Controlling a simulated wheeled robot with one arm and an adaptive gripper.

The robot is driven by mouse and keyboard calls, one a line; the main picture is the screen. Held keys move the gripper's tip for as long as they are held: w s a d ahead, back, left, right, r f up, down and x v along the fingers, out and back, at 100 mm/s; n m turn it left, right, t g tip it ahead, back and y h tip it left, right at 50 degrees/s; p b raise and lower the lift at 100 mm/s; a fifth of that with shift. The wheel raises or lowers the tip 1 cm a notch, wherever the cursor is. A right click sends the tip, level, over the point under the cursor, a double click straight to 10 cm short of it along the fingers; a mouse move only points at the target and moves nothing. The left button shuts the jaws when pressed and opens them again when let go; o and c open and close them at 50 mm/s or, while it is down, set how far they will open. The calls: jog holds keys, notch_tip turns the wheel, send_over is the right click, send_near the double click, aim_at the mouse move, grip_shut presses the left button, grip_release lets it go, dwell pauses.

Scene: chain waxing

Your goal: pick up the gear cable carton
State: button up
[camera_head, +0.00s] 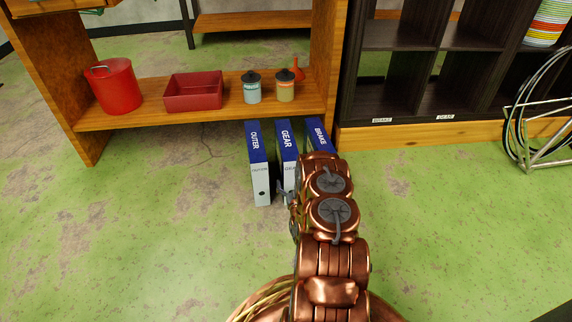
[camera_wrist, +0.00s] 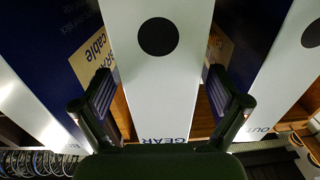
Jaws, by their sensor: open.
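The gear cable carton (camera_head: 286,140) stands upright on the floor between two similar cartons, its top blue and its front white with GEAR printed on it. In the wrist view its white front (camera_wrist: 165,85), with a black round hole, fills the middle. My gripper (camera_wrist: 160,80) is open, with one finger on each side of this front. I cannot tell whether the fingers touch it. In the head view my arm hides most of the gripper and part of the carton.
The outer carton (camera_head: 258,165) stands close at left and the brake carton (camera_head: 316,132) close at right. A wooden shelf (camera_head: 205,115) with a red bin, a red tray and two jars is just above and behind. A dark cubby unit (camera_head: 400,65) stands at right. The green floor in front is clear.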

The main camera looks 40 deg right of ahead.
jog(key=b+x, duration=0.1)
jog(key=x, duration=0.2)
jog(key=shift+w+d, duration=0.1)
jog(key=shift+w, duration=0.05)
jog(key=c, duration=1.8)
